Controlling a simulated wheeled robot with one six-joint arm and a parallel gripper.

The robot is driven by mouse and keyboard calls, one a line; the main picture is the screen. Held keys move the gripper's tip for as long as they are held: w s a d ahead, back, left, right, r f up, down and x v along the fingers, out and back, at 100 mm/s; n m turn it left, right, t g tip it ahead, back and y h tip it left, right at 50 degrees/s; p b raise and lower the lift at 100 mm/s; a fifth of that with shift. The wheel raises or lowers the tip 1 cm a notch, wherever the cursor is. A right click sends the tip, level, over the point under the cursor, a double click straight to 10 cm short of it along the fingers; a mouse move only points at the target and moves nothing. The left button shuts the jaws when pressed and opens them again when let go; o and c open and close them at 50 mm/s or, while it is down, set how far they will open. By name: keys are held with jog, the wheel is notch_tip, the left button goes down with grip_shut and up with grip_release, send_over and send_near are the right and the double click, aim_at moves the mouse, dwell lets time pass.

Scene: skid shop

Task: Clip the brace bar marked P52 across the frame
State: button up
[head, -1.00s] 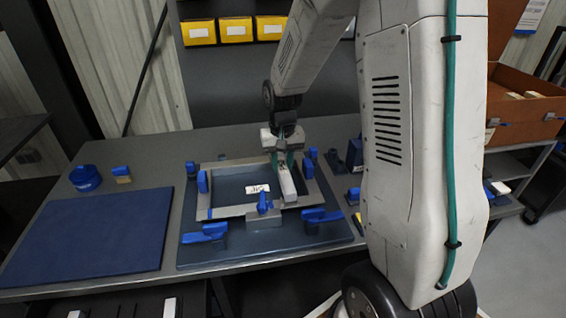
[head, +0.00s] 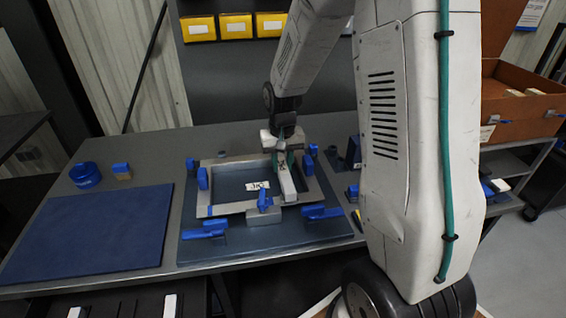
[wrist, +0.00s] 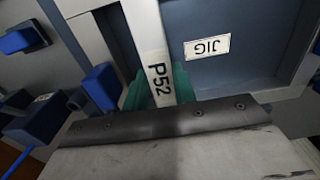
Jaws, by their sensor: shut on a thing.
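The brace bar marked P52 (wrist: 154,62) is a pale bar with its label facing the wrist camera. My gripper (wrist: 160,88) is shut on it, with green fingertips on both sides of the bar. In the head view the bar (head: 287,184) lies front to back over the right part of the grey frame (head: 232,209). I cannot tell whether it touches the frame. The frame sits on the blue jig plate (head: 260,246), whose JIG label (head: 257,185) shows inside the frame. Blue clamps (head: 202,178) stand around the frame. My gripper (head: 282,160) partly hides the bar's far end.
A bare blue mat (head: 88,235) lies on the left of the bench. A blue round container (head: 85,176) and a small blue-topped block (head: 121,171) stand behind it. Yellow bins (head: 235,26) hang at the back. A brown case (head: 520,110) stands at the right.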

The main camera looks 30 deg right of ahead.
jog(key=shift+f, duration=0.2)
dwell(0.5)
jog(key=o, duration=1.5)
jog(key=shift+r, duration=0.1)
jog(key=shift+r, duration=3.4)
